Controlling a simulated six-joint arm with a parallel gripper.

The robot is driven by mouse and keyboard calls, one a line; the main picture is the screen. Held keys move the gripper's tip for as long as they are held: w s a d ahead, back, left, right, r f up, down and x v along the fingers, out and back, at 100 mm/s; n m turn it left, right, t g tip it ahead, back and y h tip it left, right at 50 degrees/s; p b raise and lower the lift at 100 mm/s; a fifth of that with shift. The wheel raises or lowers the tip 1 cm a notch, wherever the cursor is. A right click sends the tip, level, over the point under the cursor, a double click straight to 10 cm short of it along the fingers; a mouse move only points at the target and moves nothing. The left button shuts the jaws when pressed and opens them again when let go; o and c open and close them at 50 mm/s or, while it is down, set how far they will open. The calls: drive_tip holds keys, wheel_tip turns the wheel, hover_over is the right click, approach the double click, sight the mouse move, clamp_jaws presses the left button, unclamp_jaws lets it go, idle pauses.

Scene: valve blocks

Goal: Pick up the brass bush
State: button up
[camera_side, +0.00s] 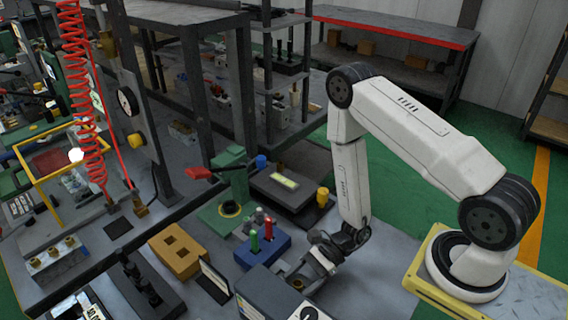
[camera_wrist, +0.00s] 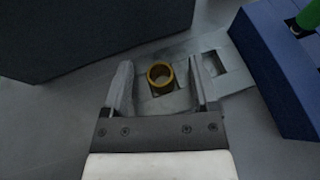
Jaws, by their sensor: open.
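The brass bush (camera_wrist: 160,75) is a short golden ring in the wrist view. It sits on a light grey metal plate (camera_wrist: 185,101), between the two fingers of my gripper (camera_wrist: 161,88). The fingers stand apart, with a gap on each side of the bush. In the side view my gripper (camera_side: 312,272) is low over the bench, and the bush (camera_side: 297,284) shows as a small brass spot beside it, partly hidden.
A blue block (camera_side: 262,249) with green and red pegs stands close by; its edge shows in the wrist view (camera_wrist: 278,66). A dark box (camera_side: 270,296) stands on the other side. An orange-yellow block (camera_side: 177,252) lies further left. Bare bench (camera_side: 375,265) is to the right.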

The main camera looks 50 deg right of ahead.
idle(0.3)
clamp_jaws()
drive_tip(key=shift+r, duration=0.15)
wheel_tip(320, 180, up, 10)
idle(1.1)
idle(0.5)
